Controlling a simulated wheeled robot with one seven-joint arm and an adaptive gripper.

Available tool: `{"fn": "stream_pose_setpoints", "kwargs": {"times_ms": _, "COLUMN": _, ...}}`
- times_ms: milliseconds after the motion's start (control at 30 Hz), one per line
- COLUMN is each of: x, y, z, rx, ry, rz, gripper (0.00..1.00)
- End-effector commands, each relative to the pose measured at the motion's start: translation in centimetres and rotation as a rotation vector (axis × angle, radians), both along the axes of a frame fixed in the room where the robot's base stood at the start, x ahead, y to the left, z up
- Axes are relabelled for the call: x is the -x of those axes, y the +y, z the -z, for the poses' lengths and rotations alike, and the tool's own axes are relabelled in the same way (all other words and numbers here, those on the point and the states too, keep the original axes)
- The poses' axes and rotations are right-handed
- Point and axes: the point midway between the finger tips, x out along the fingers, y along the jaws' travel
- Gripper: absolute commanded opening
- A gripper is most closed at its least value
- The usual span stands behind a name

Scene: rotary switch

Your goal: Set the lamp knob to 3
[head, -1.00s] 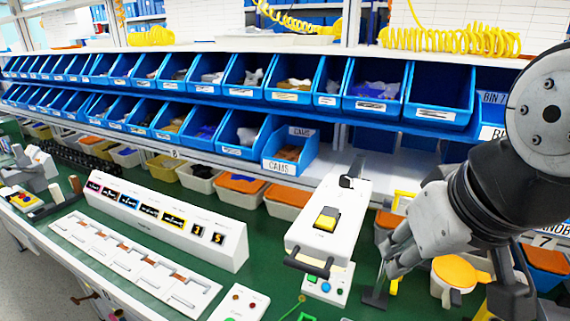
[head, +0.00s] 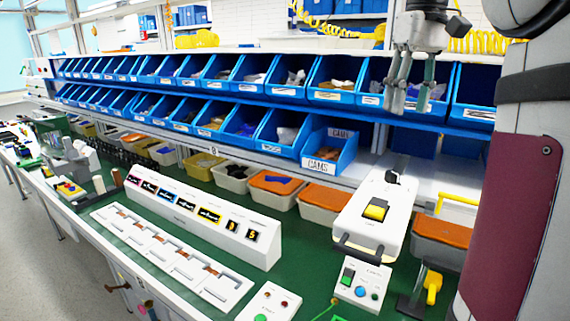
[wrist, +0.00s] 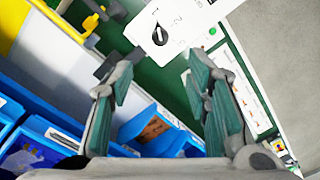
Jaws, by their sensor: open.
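The lamp knob is a small black rotary knob (wrist: 159,36) on a white box, seen from above in the wrist view. A white mark runs on it and printed numbers stand around it, too small to read surely. My gripper (head: 410,104) is open and empty, pointing down, raised well above the box. In the wrist view the gripper (wrist: 162,82) has its fingers spread, with the knob apart from them.
Blue bins (head: 330,150) fill the shelf behind the box. A small button panel (head: 361,284) stands in front of it and a yellow-handled device (head: 432,287) to the right. A long white display panel (head: 200,215) lies to the left. Green bench shows between them.

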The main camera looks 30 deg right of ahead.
Motion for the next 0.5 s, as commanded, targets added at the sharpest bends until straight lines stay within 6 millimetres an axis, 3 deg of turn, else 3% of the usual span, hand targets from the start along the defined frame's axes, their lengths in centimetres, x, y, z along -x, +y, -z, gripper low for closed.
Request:
{"fn": "stream_pose_setpoints", "kwargs": {"times_ms": 267, "x": 0.1, "y": -0.6, "z": 1.6, "rx": -0.009, "ry": 0.007, "rz": 0.003, "gripper": 0.44}}
{"fn": "stream_pose_setpoints", "kwargs": {"times_ms": 500, "x": 0.1, "y": -0.3, "z": 6.0, "rx": -0.010, "ry": 0.007, "rz": 0.003, "gripper": 0.44}}
